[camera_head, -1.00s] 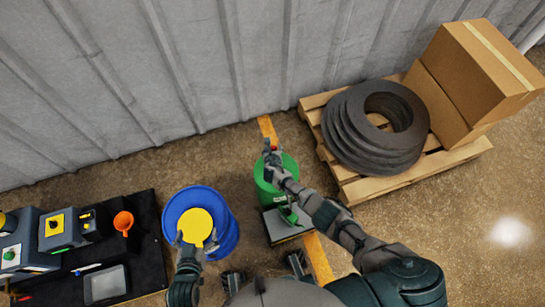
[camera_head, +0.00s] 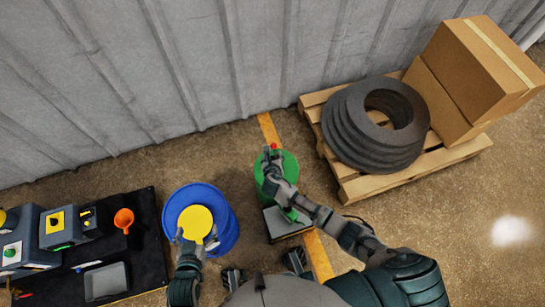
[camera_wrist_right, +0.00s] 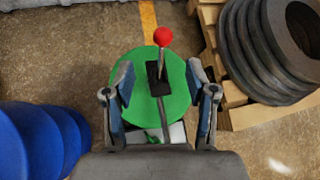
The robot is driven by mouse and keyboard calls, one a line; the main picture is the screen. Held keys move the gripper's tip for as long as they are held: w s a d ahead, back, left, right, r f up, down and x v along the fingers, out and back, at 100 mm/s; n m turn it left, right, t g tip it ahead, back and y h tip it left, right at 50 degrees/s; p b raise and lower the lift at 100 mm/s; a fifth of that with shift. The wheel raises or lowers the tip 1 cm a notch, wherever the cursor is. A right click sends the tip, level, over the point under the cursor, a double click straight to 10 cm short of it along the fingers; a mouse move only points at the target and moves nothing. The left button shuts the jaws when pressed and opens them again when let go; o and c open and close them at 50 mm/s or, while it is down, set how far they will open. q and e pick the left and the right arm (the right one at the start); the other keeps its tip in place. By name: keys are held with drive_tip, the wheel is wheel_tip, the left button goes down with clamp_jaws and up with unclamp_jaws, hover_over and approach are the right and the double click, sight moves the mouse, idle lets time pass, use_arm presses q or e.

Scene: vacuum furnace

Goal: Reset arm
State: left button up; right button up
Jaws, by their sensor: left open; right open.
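My right gripper (camera_head: 272,158) is open above the green cylinder (camera_head: 289,163) in the head view. In the right wrist view the right gripper (camera_wrist_right: 160,88) has its fingers apart, with the green round top (camera_wrist_right: 130,68) between and below them. A lever with a red knob (camera_wrist_right: 163,37) rises from that top between the fingers, and I see no contact. My left gripper (camera_head: 195,240) is open at the near edge of the blue barrel (camera_head: 226,222), by a yellow disc (camera_head: 195,224) on it.
A pallet (camera_head: 455,157) with stacked dark rings (camera_head: 365,145) and cardboard boxes (camera_head: 470,75) stands right. A black table (camera_head: 150,265) with control boxes (camera_head: 60,227), an orange funnel (camera_head: 124,219) and a grey tray (camera_head: 105,281) is left. A corrugated wall (camera_head: 200,70) closes the back.

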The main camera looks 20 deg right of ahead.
use_arm(q)
drive_tip(key=shift+w, duration=0.1)
idle(0.3)
